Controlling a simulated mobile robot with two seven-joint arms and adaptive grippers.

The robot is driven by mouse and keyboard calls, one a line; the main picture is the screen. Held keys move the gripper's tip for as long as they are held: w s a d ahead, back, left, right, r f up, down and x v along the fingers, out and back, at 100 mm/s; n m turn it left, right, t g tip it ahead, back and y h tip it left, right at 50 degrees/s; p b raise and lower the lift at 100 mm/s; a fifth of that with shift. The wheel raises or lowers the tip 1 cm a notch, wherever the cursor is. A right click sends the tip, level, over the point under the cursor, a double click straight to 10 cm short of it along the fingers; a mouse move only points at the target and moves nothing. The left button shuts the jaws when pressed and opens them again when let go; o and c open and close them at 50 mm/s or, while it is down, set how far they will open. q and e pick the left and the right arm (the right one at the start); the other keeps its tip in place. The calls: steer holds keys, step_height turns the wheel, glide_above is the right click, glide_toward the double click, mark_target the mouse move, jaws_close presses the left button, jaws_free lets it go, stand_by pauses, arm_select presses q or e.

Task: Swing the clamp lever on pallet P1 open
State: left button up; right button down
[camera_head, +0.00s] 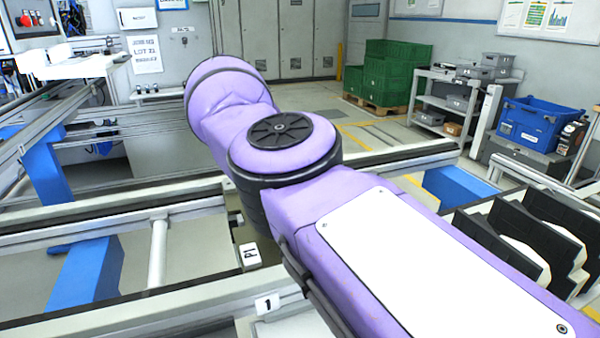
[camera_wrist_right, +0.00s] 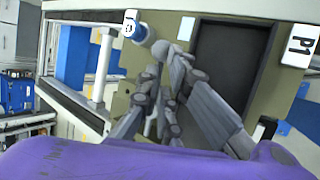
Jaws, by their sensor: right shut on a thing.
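Pallet P1 shows in the right wrist view as a beige plate (camera_wrist_right: 262,100) with a dark recess and a white P1 tag (camera_wrist_right: 300,45). The P1 tag also shows in the head view (camera_head: 250,256), beside my purple arm. The clamp lever (camera_wrist_right: 158,50) is a blue-grey piece standing off the plate, left of the recess. My right gripper (camera_wrist_right: 160,97) is shut on the lever, its grey fingers on both sides and covering much of it. How far the lever is turned cannot be told. In the head view my arm hides the right gripper and the lever. My left gripper is not in view.
Conveyor rails (camera_head: 120,215) run around the pallet, with a white tag "1" (camera_head: 267,303) on the near rail. Black slotted parts (camera_head: 510,245) stand at the right. Green crates (camera_head: 390,75), a grey shelf cart (camera_head: 450,105) and a blue bin (camera_head: 535,125) are farther back.

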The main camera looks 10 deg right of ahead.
steer(key=shift+f, duration=0.35)
steer(key=c, duration=1.9)
jaws_free()
steer(key=shift+d, duration=0.15)
steer(key=shift+o, duration=0.2)
steer(key=shift+r, duration=0.1)
